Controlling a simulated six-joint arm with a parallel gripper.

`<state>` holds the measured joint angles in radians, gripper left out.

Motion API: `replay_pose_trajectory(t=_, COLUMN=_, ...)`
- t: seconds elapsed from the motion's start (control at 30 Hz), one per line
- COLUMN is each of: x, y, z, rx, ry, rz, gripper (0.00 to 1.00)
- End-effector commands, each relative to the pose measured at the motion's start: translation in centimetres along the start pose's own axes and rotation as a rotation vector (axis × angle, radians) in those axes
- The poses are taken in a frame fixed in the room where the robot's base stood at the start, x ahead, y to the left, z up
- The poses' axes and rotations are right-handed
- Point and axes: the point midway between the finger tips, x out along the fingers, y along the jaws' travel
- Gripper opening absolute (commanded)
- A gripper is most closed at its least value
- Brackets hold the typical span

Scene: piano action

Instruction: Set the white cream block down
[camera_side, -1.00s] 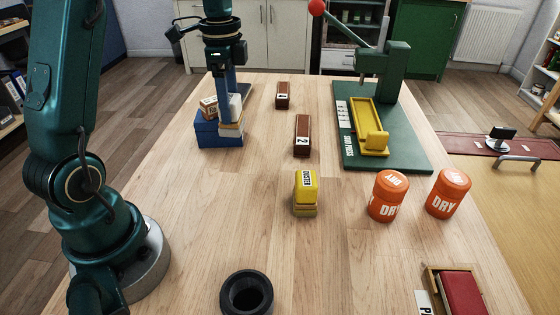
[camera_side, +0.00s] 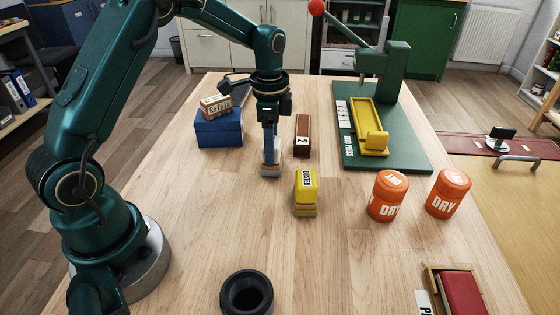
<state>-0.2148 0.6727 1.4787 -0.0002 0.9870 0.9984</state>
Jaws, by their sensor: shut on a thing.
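The white cream block (camera_side: 271,171) is between the fingers of my gripper (camera_side: 270,163), low over the middle of the wooden table. The fingers point down and are shut on the block, hiding most of it. I cannot tell whether its underside touches the table. The block is left of the yellow duster block and in front of the brown block marked 2.
The yellow duster block (camera_side: 305,193) stands close on the right. The brown block marked 2 (camera_side: 302,136) is behind. A blue box (camera_side: 219,130) carries a small labelled block (camera_side: 215,105). Orange tubs (camera_side: 388,196) stand right, a black ring (camera_side: 247,295) in front. The green press (camera_side: 400,140) is back right.

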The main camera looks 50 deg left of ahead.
Motion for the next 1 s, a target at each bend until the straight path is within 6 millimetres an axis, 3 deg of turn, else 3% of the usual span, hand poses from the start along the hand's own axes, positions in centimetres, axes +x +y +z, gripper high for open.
replay_pose_trajectory(t=0.23, x=0.3, y=0.0, z=0.0, rx=0.0, ry=0.0, rz=0.0, gripper=0.05)
replay_pose_trajectory(t=0.27, x=0.3, y=0.0, z=0.0, rx=0.0, ry=0.0, rz=0.0, gripper=0.72)
replay_pose_trajectory(t=0.3, x=0.3, y=0.0, z=0.0, rx=0.0, ry=0.0, rz=0.0, gripper=0.87)
replay_pose_trajectory(t=0.33, x=0.3, y=0.0, z=0.0, rx=0.0, ry=0.0, rz=0.0, gripper=0.94)
replay_pose_trajectory(t=0.73, x=-0.3, y=-0.1, z=0.0, rx=0.0, ry=0.001, rz=-0.002, gripper=0.94)
replay_pose_trajectory(t=0.87, x=-2.1, y=-0.1, z=-0.1, rx=0.0, ry=0.003, rz=-0.005, gripper=0.94)
replay_pose_trajectory(t=1.0, x=-5.1, y=-0.2, z=-0.1, rx=0.0, ry=0.004, rz=-0.006, gripper=0.94)
